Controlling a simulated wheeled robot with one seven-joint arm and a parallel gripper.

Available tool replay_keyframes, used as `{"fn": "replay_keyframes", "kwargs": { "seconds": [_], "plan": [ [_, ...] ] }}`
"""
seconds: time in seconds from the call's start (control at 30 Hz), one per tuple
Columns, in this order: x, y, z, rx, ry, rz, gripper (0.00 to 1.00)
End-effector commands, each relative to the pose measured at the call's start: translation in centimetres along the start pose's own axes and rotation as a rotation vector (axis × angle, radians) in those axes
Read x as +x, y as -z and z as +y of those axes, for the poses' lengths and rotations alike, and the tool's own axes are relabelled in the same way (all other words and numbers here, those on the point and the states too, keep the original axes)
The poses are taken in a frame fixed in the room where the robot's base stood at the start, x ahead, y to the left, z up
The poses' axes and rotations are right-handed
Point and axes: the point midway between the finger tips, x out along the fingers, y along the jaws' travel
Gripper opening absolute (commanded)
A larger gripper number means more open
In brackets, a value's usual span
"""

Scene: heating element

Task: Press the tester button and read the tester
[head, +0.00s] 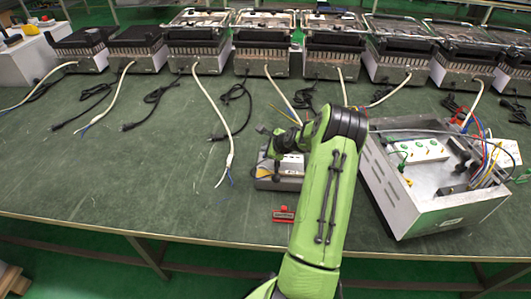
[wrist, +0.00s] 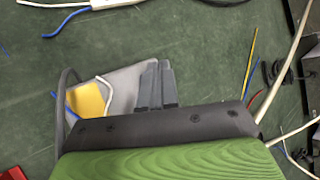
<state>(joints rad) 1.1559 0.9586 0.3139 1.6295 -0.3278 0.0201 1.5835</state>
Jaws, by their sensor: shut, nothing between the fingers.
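My gripper (head: 276,174) is shut and empty, pointing down over a grey and white device (head: 286,166) on the bench; this may be the tester. In the wrist view my gripper's dark fingers (wrist: 155,84) are together in front of a grey surface (wrist: 122,78) with a yellow patch (wrist: 88,98). I cannot tell whether the fingertips touch it. No button or reading can be made out; my arm and gripper cover part of the device.
An open metal box (head: 378,187) with white sockets (head: 420,151) and coloured wires stands right of my arm. A small red labelled object (head: 284,214) lies near the front edge. Several heating appliances (head: 262,52) line the back, with cables trailing forward. The left front bench is clear.

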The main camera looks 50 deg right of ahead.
Motion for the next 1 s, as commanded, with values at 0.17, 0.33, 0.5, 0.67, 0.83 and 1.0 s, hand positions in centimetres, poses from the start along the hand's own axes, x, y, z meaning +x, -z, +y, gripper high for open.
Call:
{"fn": "replay_keyframes", "kwargs": {
  "seconds": [0.17,0.33,0.5,0.67,0.83,1.0],
  "plan": [
    [0.1,0.0,0.1,0.001,-0.001,0.000,0.00],
    [-0.4,-0.3,-0.3,0.000,0.000,0.000,0.00],
    [-1.7,-1.2,-1.2,0.000,0.000,-0.001,0.00],
    [-2.8,-2.0,-2.0,0.000,0.000,0.000,0.00],
    [-3.6,-2.6,-2.6,0.000,-0.001,0.000,0.00],
    [-3.4,-2.5,-2.5,0.001,-0.001,0.000,0.00]
  ]
}}
